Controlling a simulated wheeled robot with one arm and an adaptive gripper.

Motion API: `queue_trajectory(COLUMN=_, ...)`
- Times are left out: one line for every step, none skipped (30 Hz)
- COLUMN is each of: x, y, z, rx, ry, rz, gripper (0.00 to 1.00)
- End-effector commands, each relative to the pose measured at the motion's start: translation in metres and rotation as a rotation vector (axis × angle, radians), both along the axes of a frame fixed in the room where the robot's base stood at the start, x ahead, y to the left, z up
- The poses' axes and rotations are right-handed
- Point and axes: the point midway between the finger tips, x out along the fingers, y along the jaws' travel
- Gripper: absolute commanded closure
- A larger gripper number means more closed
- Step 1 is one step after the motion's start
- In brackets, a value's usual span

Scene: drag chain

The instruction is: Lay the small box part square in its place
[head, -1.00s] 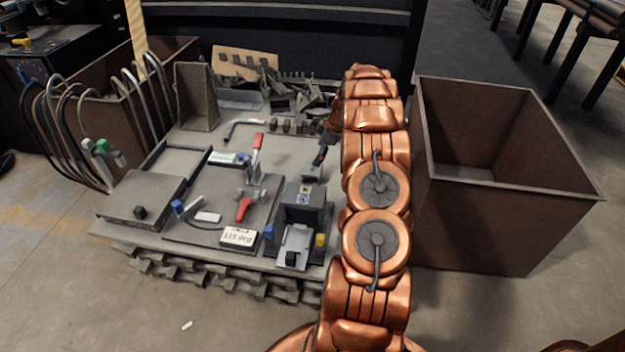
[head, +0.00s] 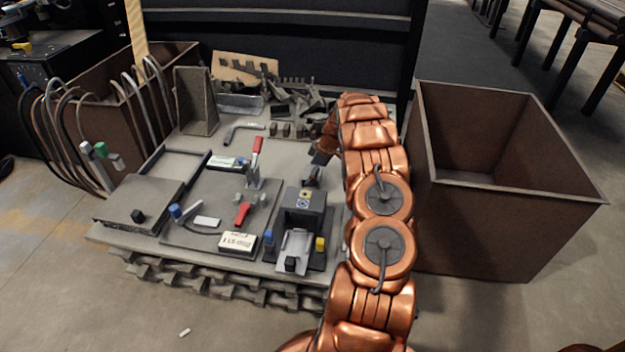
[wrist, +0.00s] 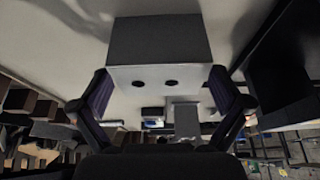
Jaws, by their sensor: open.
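A small grey box part with two dark holes in its near face (wrist: 158,52) shows at the top middle of the wrist view. My gripper (wrist: 160,84) is open, with one dark finger on each side of this box; I cannot tell whether either finger touches it. In the head view my gripper (head: 314,168) is low over the right side of the work board, behind the dark block fixture (head: 304,200). The box part is not clearly seen there. Its place cannot be made out for certain.
Red-handled clamps (head: 256,150), a white label plate (head: 238,242) and a flat grey box (head: 140,203) lie left of my gripper. A bent pipe (head: 240,129) and dark scrap pieces are behind. An empty brown bin (head: 565,185) stands right of my arm.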

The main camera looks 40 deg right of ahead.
Motion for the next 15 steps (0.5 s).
queue_trajectory(x=-0.0002, y=-0.0001, z=0.0005, rx=0.000, ry=0.000, rz=0.000, gripper=0.00)
queue_trajectory(x=-0.0001, y=-0.0002, z=0.0006, rx=0.000, ry=0.000, rz=0.000, gripper=0.00)
queue_trajectory(x=-0.0001, y=-0.0002, z=0.0006, rx=0.000, ry=0.000, rz=0.000, gripper=0.03)
queue_trajectory(x=-0.0002, y=-0.0002, z=0.0006, rx=0.000, ry=0.000, rz=0.000, gripper=0.06)
queue_trajectory(x=-0.0002, y=-0.0002, z=0.0006, rx=0.000, ry=0.000, rz=0.000, gripper=0.09)
queue_trajectory(x=-0.0002, y=-0.0002, z=0.0006, rx=0.000, ry=0.000, rz=0.000, gripper=0.14)
queue_trajectory(x=-0.0002, y=-0.0002, z=0.0006, rx=0.000, ry=0.000, rz=0.000, gripper=0.17)
queue_trajectory(x=-0.0002, y=-0.0003, z=0.0007, rx=0.000, ry=0.000, rz=0.000, gripper=0.20)
queue_trajectory(x=-0.0002, y=-0.0002, z=0.0006, rx=0.000, ry=0.000, rz=0.000, gripper=0.24)
queue_trajectory(x=-0.0002, y=-0.0002, z=0.0006, rx=0.000, ry=0.000, rz=0.000, gripper=0.27)
queue_trajectory(x=-0.0002, y=-0.0002, z=0.0006, rx=0.000, ry=0.000, rz=0.000, gripper=0.30)
queue_trajectory(x=-0.0003, y=-0.0002, z=0.0007, rx=0.000, ry=0.000, rz=0.000, gripper=0.34)
queue_trajectory(x=-0.0003, y=-0.0002, z=0.0007, rx=0.000, ry=0.000, rz=0.000, gripper=0.38)
queue_trajectory(x=-0.0003, y=-0.0002, z=0.0007, rx=0.000, ry=0.000, rz=0.000, gripper=0.41)
queue_trajectory(x=-0.0003, y=-0.0002, z=0.0007, rx=0.000, ry=0.000, rz=0.000, gripper=0.45)
